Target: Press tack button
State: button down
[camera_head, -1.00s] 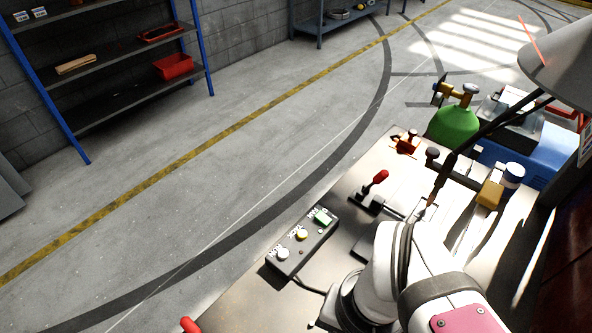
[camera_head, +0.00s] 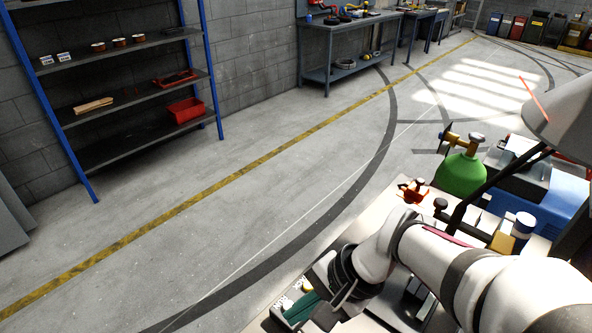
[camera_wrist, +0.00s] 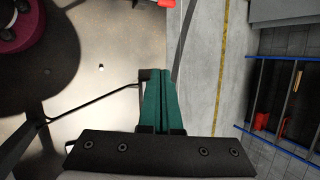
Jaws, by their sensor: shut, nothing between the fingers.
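The button box (camera_head: 277,311) is at the bottom of the head view, on the near-left edge of the bench. My gripper mostly covers it; a white label edge and a bit of the yellow button (camera_head: 308,289) show. I cannot tell which button is the tack button. My gripper (camera_head: 290,315) has dark green fingers, shut and empty, over the box in the head view. Whether they touch it is not clear. In the wrist view the shut fingers (camera_wrist: 160,75) hide most of the box; a dark corner shows at their tips.
A green gas cylinder (camera_head: 462,174), an orange-red clamp-like tool (camera_head: 413,190) and a blue unit (camera_head: 545,205) stand at the bench's far right. A cable (camera_wrist: 85,107) lies across the bench top (camera_wrist: 120,40). Open floor lies left of the bench.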

jog(key=w+d+f+m+t+y, duration=0.1)
jog(key=w+f+m+t, duration=0.15)
jog(key=w, duration=0.55)
jog(key=m+t, duration=0.2)
jog(key=m, duration=0.2)
send_over(308, 285)
jog(key=d, duration=0.1)
notch_tip(308, 285, down, 4)
jog(key=shift+s+d+f, duration=0.1)
jog(key=shift+d, duration=0.05)
jog(key=shift+f+g, duration=0.1)
jog(key=shift+g, duration=0.15)
jog(key=shift+f, duration=4.3)
jog(key=shift+f, duration=0.1)
jog(key=shift+f, duration=0.3)
